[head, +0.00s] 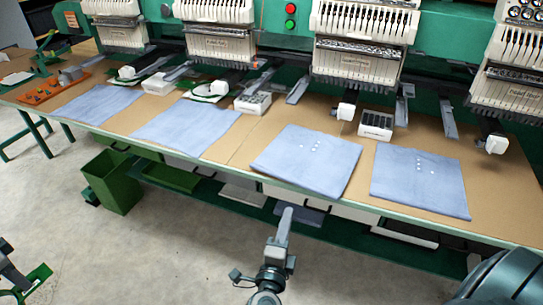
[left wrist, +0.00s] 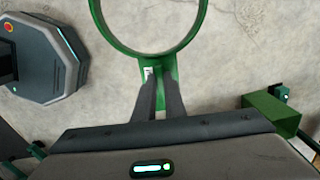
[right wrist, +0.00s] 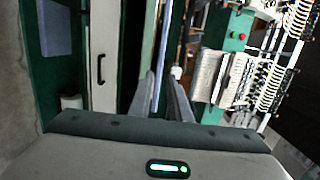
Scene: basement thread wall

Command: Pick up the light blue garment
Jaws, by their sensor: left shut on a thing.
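Several light blue garments lie flat on the long brown table: one at the far left (head: 97,103), one left of centre (head: 185,126), one right of centre with white dots (head: 305,160), and one at the right (head: 418,180), also with white dots. My left gripper (head: 22,280) is low at the left edge of the head view, away from the table. In the left wrist view it (left wrist: 160,80) is shut on a green ring (left wrist: 98,18) by its tab. My right gripper (head: 285,215) is in front of the table edge, below the right-of-centre garment. In the right wrist view its fingers (right wrist: 160,80) are apart and empty.
Embroidery machine heads (head: 360,45) stand along the table's back. An orange tray (head: 52,90) lies at the far left. A green bin (head: 112,182) stands on the floor, and a shelf with boxes runs under the table. The floor in front is clear.

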